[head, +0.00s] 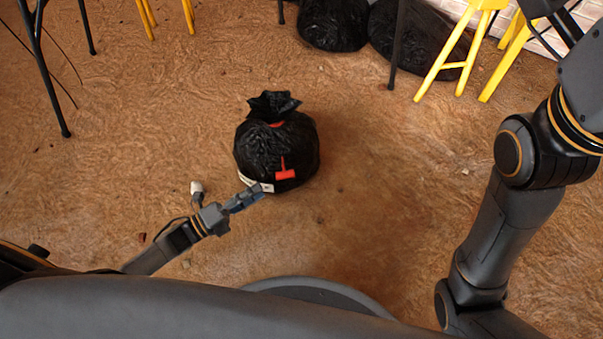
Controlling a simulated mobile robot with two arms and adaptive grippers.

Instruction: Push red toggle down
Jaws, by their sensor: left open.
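A red T-shaped toggle (285,170) shows on the front right side of a black bag-like object (262,150) standing on the floor. Its wide end is at the bottom. A smaller red patch (276,125) shows higher up, under the bag's gathered top. A pale strip (264,187) runs along the bag's lower front edge. My left gripper (250,194) is open, with its bluish fingers at this strip, left of and below the toggle. I cannot tell whether they touch the bag. My right arm rises at the right, and its gripper is not clearly visible.
Yellow stool legs (444,55) stand at the top right. More black bags (333,22) lie at the back. Thin dark legs (50,85) stand at the upper left.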

